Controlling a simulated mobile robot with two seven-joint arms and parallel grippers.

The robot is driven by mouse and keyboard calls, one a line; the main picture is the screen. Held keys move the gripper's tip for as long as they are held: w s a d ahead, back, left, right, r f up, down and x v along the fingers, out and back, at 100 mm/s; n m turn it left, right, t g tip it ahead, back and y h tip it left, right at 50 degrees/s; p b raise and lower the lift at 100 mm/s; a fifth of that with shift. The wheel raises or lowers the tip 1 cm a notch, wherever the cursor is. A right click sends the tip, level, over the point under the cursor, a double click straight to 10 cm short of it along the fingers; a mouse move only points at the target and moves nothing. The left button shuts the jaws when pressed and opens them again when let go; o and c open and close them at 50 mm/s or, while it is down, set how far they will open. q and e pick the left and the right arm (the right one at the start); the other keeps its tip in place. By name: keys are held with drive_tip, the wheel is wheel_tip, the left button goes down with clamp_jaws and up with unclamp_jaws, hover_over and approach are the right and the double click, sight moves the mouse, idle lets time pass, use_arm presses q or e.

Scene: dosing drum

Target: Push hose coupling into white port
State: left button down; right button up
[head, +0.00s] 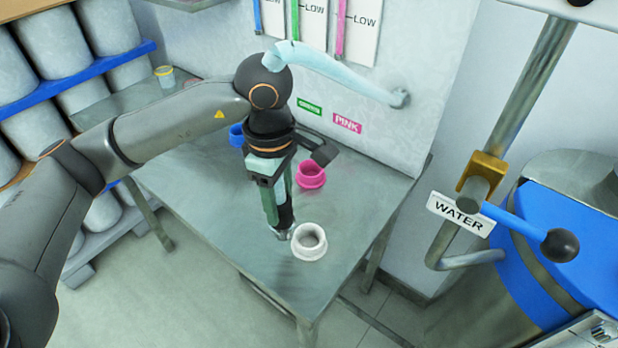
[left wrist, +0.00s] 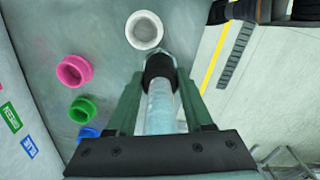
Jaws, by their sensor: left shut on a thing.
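My left gripper (head: 279,222) is shut on the hose coupling (left wrist: 160,68), which has a black collar and a metallic tip. The coupling points down, its tip (head: 281,235) low over the table, just left of the white port in the head view. The white port (head: 310,242) is an open round socket on the table, and nothing is in it. In the left wrist view the white port (left wrist: 144,31) lies just beyond the coupling's tip. The two look apart, though the exact gap is hard to tell. A pale blue hose (head: 345,75) runs from the wall to the wrist. My right gripper is not in view.
A pink port (head: 311,175), a blue port (head: 237,135) and a green port (left wrist: 83,110) stand on the metal table (head: 215,215). A water valve with a blue lever (head: 515,222) and a blue drum (head: 565,235) are at the right. The table near the white port is clear.

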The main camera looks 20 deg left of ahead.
use_arm(q)
drive_tip(key=n, duration=0.2)
drive_tip(key=d+n, duration=0.1)
drive_tip(key=n, duration=0.1)
drive_tip(key=r+n, duration=0.1)
drive_tip(key=n, duration=0.1)
drive_tip(key=shift+w+d+n, duration=0.15)
drive_tip(key=shift+w+n, duration=0.25)
drive_tip(key=w+d+r+n+b, duration=0.2)
drive_tip(key=d+r+n, duration=0.1)
drive_tip(key=n, duration=1.6)
drive_tip(key=f+b, duration=0.1)
drive_tip(key=f, duration=0.2)
drive_tip(key=f+b, duration=0.1)
drive_tip(key=shift+s+f+b, duration=0.25)
drive_tip(key=shift+f+b, duration=0.05)
drive_tip(key=shift+b, duration=0.05)
drive_tip(key=shift+f, duration=0.15)
